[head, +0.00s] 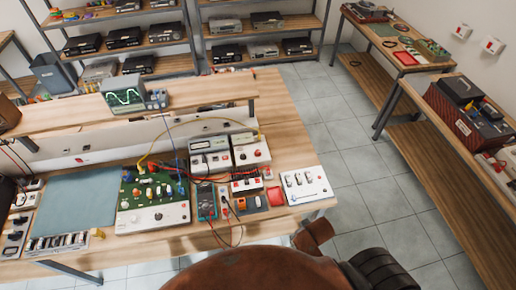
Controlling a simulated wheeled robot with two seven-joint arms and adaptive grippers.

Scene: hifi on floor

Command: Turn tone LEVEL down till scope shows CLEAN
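A small oscilloscope (124,96) stands on the raised shelf at the back of the workbench. Its dark screen shows a bright green wave; any word on it is too small to read. A green circuit board (150,187) with a white front panel (152,217) lies on the bench below. Knobs and coloured parts sit on it, and a yellow cable runs from it. A dark knob (158,216) is on the panel; I cannot read a LEVEL label, so I cannot tell which knob is the tone level. Neither of my grippers is in view.
White instrument boxes (251,152) and a teal multimeter (207,203) with leads crowd the bench right of the board. A blue mat (80,200) lies left of it. A white switch panel (303,184) sits near the right edge. Tiled floor (340,150) is open to the right.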

